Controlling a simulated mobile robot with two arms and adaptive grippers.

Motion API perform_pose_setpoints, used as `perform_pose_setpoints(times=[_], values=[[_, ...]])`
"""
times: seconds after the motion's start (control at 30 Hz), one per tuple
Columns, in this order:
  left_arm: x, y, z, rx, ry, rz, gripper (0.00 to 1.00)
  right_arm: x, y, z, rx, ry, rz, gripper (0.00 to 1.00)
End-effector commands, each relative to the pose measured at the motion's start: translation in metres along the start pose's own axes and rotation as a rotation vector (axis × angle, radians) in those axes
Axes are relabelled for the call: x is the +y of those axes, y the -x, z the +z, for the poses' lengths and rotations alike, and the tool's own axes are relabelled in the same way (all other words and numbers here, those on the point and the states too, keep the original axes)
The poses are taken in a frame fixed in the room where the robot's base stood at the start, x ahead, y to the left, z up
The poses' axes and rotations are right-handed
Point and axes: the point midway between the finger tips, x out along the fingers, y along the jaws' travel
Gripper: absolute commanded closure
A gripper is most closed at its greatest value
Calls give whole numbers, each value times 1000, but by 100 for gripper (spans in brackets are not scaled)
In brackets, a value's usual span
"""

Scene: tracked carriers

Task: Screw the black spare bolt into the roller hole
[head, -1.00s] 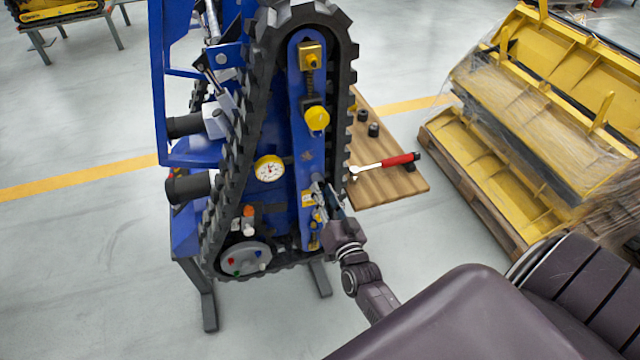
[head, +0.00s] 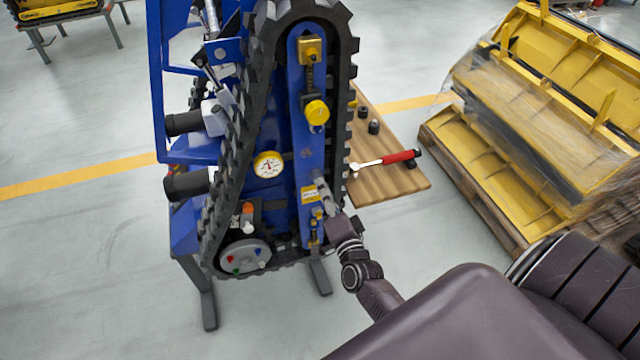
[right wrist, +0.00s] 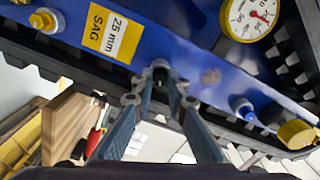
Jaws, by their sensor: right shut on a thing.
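My right gripper (head: 325,190) reaches the lower part of the blue beam (head: 309,150) on the tracked carrier. In the right wrist view its fingertips (right wrist: 160,84) are closed together on a small dark piece, which looks like the black bolt (right wrist: 160,66), right at the beam's face. The fingers hide most of it. The roller hole is not visible; I cannot tell how deep the bolt sits. My left gripper is not in view.
The black track (head: 347,95) borders the beam. A wooden board (head: 395,182) holds a red-handled ratchet (head: 397,158) and black sockets (head: 374,127). Wrapped yellow parts (head: 540,90) stand right.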

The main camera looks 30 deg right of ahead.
Motion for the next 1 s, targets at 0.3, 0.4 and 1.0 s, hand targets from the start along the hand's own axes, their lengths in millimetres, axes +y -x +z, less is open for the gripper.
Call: perform_pose_setpoints(times=[0.3,0.4,1.0], values=[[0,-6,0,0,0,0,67,0,0,0,1,-201,0,100],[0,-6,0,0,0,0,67,0,0,0,0,-200,0,100],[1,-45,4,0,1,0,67,1,0,0,1,-1054,1,100]])
